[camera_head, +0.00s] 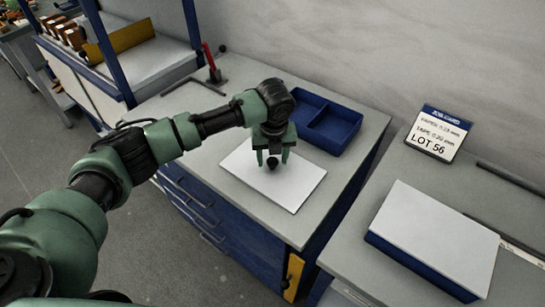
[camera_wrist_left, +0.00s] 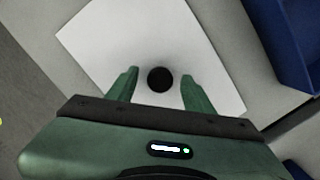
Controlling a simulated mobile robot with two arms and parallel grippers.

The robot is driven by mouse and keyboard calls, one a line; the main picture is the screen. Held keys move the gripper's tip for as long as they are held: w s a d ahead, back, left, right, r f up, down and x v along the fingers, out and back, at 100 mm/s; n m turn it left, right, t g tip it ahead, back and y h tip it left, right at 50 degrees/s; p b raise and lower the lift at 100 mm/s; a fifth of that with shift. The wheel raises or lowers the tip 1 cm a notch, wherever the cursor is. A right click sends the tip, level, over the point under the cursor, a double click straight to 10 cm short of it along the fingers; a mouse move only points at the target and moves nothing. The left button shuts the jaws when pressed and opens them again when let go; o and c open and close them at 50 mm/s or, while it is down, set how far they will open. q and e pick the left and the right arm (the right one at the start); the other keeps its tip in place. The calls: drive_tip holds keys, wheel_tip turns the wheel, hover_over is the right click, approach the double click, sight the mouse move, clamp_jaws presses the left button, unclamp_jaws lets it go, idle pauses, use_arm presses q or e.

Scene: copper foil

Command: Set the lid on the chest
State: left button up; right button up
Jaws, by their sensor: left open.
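The lid (camera_head: 300,182) is a flat white plate with a round black knob (camera_head: 272,163), lying on the grey bench top. My left gripper (camera_head: 272,156) points down over it. In the left wrist view the open fingers stand on either side of the knob (camera_wrist_left: 160,79), with gaps between, and the white lid (camera_wrist_left: 120,35) spreads beneath. An open blue box with a divider (camera_head: 345,131), which looks like the chest, stands just behind the lid. Its edge also shows in the left wrist view (camera_wrist_left: 292,45). My right gripper is not in view.
A blue box with a white top (camera_head: 435,235) sits on the right bench, near a LOT 56 sign (camera_head: 438,134). A red-handled tool (camera_head: 211,65) stands at the back left. The bench top left of the lid is clear.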

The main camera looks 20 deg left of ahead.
sight(273, 173)
use_arm(q)
wheel_tip(273, 173, up, 12)
drive_tip(key=s+b, duration=0.1)
drive_tip(key=shift+s+d, duration=0.3)
drive_tip(key=shift+d, duration=0.1)
